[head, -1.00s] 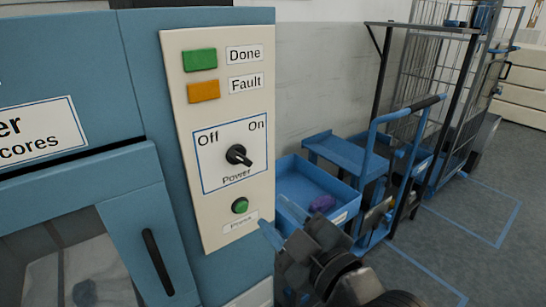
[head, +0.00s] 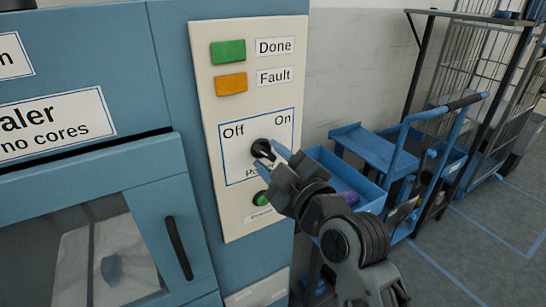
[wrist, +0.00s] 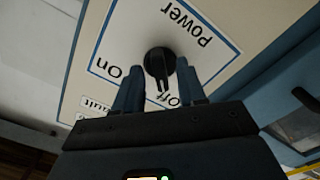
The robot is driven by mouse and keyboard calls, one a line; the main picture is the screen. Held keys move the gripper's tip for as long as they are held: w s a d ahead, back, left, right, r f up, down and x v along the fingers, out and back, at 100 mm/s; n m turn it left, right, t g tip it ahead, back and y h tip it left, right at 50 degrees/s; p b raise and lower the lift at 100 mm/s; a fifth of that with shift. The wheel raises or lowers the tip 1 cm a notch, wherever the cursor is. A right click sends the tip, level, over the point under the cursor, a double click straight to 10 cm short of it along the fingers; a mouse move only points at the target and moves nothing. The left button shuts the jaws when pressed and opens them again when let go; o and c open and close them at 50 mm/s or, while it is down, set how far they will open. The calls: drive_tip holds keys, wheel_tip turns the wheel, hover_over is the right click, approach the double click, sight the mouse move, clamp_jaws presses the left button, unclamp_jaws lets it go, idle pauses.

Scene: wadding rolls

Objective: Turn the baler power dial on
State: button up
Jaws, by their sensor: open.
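The power dial (head: 262,148) is a black round knob with a raised bar on the cream control panel (head: 205,130) of the blue baler (head: 180,120). It sits between the printed labels Off and On. In the wrist view, the dial (wrist: 158,62) appears upside down, its bar pointing roughly towards the Off side of the labels. My gripper (head: 272,157) is open in front of the dial. In the wrist view, its blue fingertips (wrist: 160,82) are apart, one on each side of the dial's bar. I cannot tell whether they touch it.
A green Done light (head: 228,51) and an orange Fault light (head: 231,84) are above the dial. A blue trolley (head: 400,150) and a wire cage (head: 480,60) stand to the right. Floor shows at right.

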drive_tip(key=shift+c, duration=0.3)
clamp_jaws()
drive_tip(key=shift+m, duration=0.4)
drive_tip(key=m, duration=0.3)
drive_tip(key=shift+m, duration=0.4)
drive_tip(key=m+p, duration=0.1)
drive_tip(key=m, duration=0.3)
drive_tip(key=shift+p, duration=0.3)
drive_tip(key=m+p, duration=0.1)
drive_tip(key=m, duration=0.4)
drive_tip(key=shift+a+p, duration=0.1)
drive_tip(key=shift+p, duration=0.3)
drive_tip(key=m+p, duration=0.2)
drive_tip(key=m, duration=0.2)
drive_tip(key=shift+m, duration=0.3)
